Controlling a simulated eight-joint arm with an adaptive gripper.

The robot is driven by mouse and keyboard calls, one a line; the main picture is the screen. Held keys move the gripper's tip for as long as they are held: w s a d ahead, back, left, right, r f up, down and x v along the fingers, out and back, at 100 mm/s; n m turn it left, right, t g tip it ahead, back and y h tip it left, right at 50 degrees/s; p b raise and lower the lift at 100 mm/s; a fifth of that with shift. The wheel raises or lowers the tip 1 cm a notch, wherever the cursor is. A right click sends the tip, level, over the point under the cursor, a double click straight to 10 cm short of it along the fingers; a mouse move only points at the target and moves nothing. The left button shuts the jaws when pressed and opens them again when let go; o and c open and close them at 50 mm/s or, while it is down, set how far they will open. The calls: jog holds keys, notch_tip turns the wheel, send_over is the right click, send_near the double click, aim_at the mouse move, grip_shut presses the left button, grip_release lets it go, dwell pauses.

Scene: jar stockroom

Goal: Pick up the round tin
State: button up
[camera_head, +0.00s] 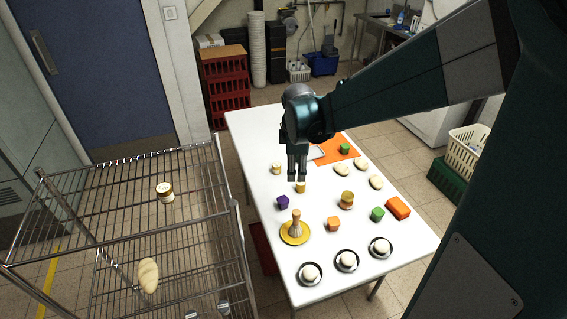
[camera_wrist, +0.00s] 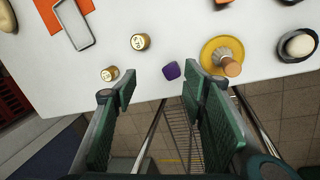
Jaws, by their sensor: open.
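Two small round tins with gold lids stand on the white table. One tin (camera_head: 276,169) is near the table's left edge and shows in the wrist view (camera_wrist: 110,73) beside the left finger. The other tin (camera_head: 300,187) appears just below my fingertips in the head view and is farther in on the table in the wrist view (camera_wrist: 140,41). I cannot tell which one the task means. My gripper (camera_head: 297,178) is open and empty, pointing down over the table. In the wrist view its fingers (camera_wrist: 162,85) stand wide apart, with neither tin between them.
A purple cube (camera_head: 283,202) and a yellow plate (camera_head: 294,239) holding a brush-like object are near the tins. A larger jar (camera_head: 347,200), an orange mat (camera_head: 343,154), blocks, buns and dark plates occupy the table. A wire rack (camera_head: 110,230) holding another jar (camera_head: 165,191) stands left.

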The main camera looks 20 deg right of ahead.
aim_at(301, 184)
jog(key=w+d+f+n+p, duration=0.1)
jog(key=w+f+n, duration=0.1)
jog(key=f, duration=0.1)
jog(key=w+d+f+n+g, duration=0.1)
jog(key=w+d+f+n, duration=0.1)
jog(key=w+f, duration=0.1)
jog(key=w+d+f+n+g+p, duration=0.1)
jog(key=w+f+n, duration=0.1)
jog(key=f, duration=0.3)
jog(key=shift+w+d+f+p, duration=0.1)
jog(key=shift+w+d+p, duration=0.25)
jog(key=shift+w, duration=0.3)
jog(key=shift+w+f, duration=0.1)
jog(key=shift+f, duration=0.15)
jog(key=shift+d+f, duration=0.2)
jog(key=shift+f, duration=1.05)
jog(key=shift+w+d+f+b, duration=0.15)
jog(key=shift+f+b, duration=0.2)
jog(key=shift+f, duration=0.5)
jog(key=shift+s+d+f+b, duration=0.1)
jog(key=shift+d+f+b, duration=0.15)
jog(key=shift+f, duration=0.65)
jog(key=shift+w+d+f+b, duration=0.1)
jog(key=shift+f+b, duration=0.3)
jog(key=shift+f, duration=0.45)
jog(key=c, duration=1)
